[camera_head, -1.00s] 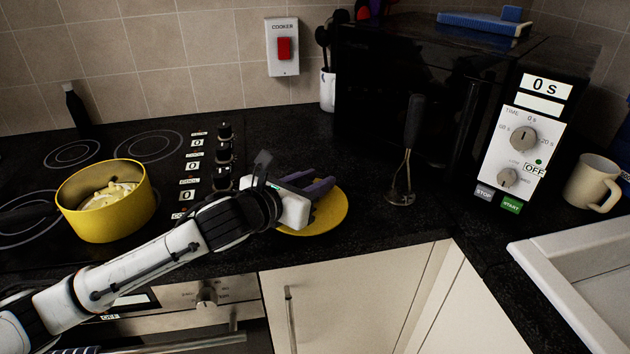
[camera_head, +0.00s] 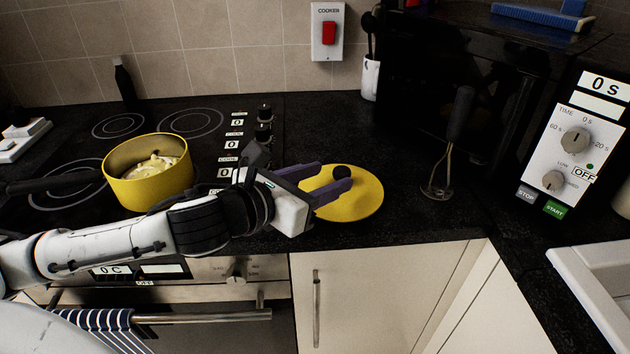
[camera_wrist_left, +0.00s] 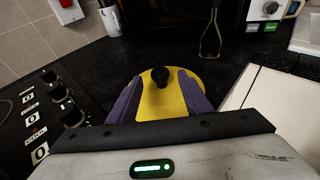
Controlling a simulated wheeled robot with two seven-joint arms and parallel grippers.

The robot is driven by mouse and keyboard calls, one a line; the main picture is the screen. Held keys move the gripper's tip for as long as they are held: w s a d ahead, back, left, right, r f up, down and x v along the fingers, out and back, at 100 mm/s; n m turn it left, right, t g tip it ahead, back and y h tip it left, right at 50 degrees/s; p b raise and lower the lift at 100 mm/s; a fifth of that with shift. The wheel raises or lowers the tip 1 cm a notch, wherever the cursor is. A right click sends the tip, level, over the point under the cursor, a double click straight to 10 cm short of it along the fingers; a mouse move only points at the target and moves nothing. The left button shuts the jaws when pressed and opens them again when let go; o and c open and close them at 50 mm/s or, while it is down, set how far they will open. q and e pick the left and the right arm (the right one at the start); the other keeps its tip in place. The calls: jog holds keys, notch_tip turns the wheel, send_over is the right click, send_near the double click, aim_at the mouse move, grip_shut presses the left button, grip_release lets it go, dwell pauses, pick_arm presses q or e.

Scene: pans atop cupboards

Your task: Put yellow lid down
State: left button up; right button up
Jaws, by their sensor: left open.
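The yellow lid (camera_head: 357,199) lies flat on the black worktop, right of the hob, with its dark round knob (camera_head: 341,172) upward. My left gripper (camera_head: 338,180) is open, its two purple fingers reaching over the lid on either side of the knob. The yellow pan (camera_head: 152,186) stands on the hob with pale contents inside. My right gripper is not in view.
Cooker knobs (camera_head: 264,132) lie left of the gripper. The worktop's front edge is close to the lid. Worktop between lid and whisk is clear.

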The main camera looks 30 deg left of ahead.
pick_arm(q)
jog(key=shift+v, duration=1.3)
dwell(0.4)
